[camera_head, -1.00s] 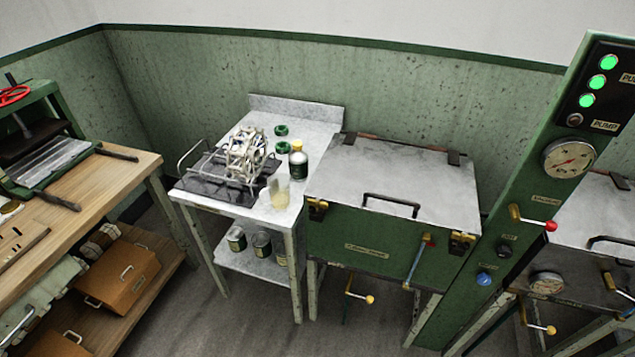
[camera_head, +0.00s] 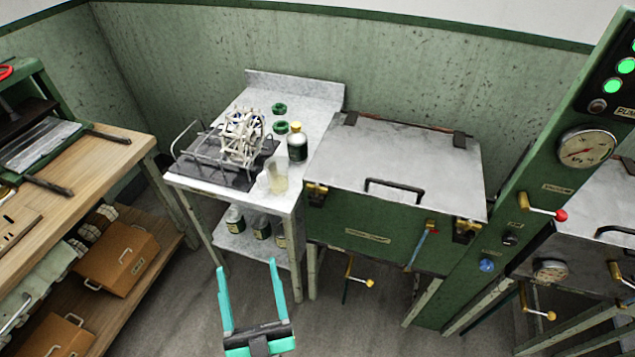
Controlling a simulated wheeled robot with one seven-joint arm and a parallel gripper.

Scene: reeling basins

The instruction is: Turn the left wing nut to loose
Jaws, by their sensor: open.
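A green basin (camera_head: 365,246) with a grey lid (camera_head: 395,160) stands in the middle, its lid closed. The left wing nut (camera_head: 316,193) is a small brass fitting at the front left corner, just under the lid edge. A similar right wing nut (camera_head: 466,229) is at the front right corner. How tight either one is cannot be told. My gripper (camera_head: 246,266), with two teal fingers, is open and empty. In the picture it is below and left of the left wing nut, apart from it.
A marble-topped table (camera_head: 258,92) stands left of the basin with a wire reel, bottle and beaker; jars sit on its lower shelf. A blue-handled lever (camera_head: 421,246) and a brass tap (camera_head: 358,277) are at the basin front. A green gauge column (camera_head: 535,190) stands right. Floor in front looks clear.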

